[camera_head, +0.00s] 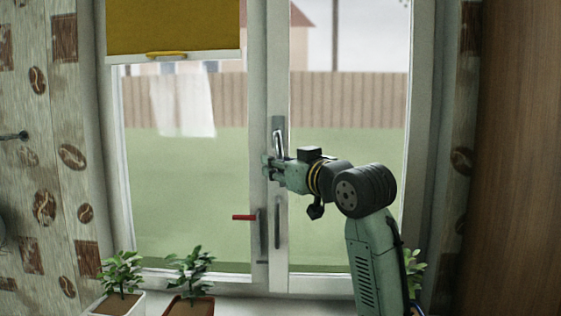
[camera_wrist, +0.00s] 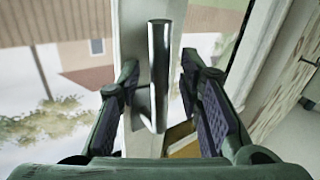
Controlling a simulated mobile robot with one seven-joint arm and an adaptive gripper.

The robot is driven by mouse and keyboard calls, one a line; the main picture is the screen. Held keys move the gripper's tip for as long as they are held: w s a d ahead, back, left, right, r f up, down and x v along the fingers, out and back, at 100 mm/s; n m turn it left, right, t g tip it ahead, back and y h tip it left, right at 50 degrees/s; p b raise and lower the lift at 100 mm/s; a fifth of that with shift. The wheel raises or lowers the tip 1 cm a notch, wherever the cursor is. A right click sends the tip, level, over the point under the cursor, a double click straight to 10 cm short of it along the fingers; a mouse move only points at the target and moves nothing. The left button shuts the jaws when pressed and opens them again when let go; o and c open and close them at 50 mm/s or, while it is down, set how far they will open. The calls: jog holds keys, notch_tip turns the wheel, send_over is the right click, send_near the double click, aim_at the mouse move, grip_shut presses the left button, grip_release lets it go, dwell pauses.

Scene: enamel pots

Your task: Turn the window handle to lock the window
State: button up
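The window handle (camera_head: 278,143) is a shiny metal lever on a grey plate at the middle of the window frame in the head view. In the wrist view the metal handle (camera_wrist: 159,70) lies between my two dark-padded fingers, with visible gaps on both sides. My gripper (camera_head: 267,166) is at the lower part of the handle in the head view and covers some of it. The fingers are spread open. Whether either finger touches the handle cannot be told. A second, red-gripped handle (camera_head: 243,217) sticks out to the left, lower on the frame.
Potted plants (camera_head: 122,275) and (camera_head: 189,270) stand on the sill at lower left; another plant (camera_head: 413,268) is partly behind my arm. A yellow blind (camera_head: 172,25) covers the upper left pane. A dark vertical bar (camera_head: 277,222) sits on the frame below my gripper.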

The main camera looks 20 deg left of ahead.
grip_shut()
dwell(0.4)
dwell(0.4)
